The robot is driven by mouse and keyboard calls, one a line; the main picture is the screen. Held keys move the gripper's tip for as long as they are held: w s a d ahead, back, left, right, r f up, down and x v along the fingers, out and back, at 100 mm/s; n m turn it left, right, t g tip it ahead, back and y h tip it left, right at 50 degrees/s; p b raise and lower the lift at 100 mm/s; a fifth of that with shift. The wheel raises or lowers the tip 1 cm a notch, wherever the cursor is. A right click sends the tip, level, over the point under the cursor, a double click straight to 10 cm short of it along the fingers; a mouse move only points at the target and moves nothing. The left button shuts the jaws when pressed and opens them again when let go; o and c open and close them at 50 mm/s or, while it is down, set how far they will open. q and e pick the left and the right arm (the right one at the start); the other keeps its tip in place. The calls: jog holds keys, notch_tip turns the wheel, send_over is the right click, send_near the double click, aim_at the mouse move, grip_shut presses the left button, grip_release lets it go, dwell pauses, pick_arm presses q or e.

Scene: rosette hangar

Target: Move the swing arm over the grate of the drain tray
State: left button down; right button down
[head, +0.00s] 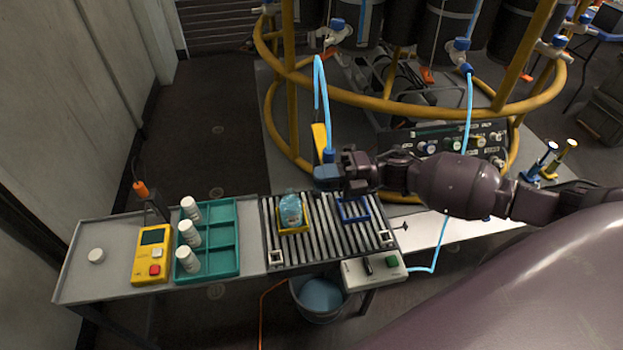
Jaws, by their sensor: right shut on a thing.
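The swing arm (320,138) shows as a yellow bar with a light blue hose looping above it, at the back edge of the drain tray. My right gripper (330,175) comes in from the right and is shut on the swing arm's lower end, near a blue fitting. The gripper hides part of that end. The drain tray's slatted grate (325,235) lies just in front of and below the gripper. A clear bluish bottle (291,210) stands in a yellow frame (284,230) on the grate. An empty blue frame (343,217) sits right of it. My left gripper is not in view.
Left of the grate are a teal rack (222,247) with several white bottles, a yellow device (152,255) and a white cap (96,256). A control box (374,271) sits at the front, above a bucket (320,298). A yellow tubular frame (420,99) stands behind.

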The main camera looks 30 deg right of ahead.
jog(key=shift+s+d+g, duration=0.1)
jog(key=shift+d+g, duration=0.2)
jog(key=c, duration=1)
grip_release()
jog(key=shift+o, duration=0.2)
jog(key=shift+d, duration=0.1)
jog(key=b+v, duration=0.1)
jog(key=v, duration=0.9)
jog(key=shift+d, duration=0.3)
jog(key=shift+s, duration=0.1)
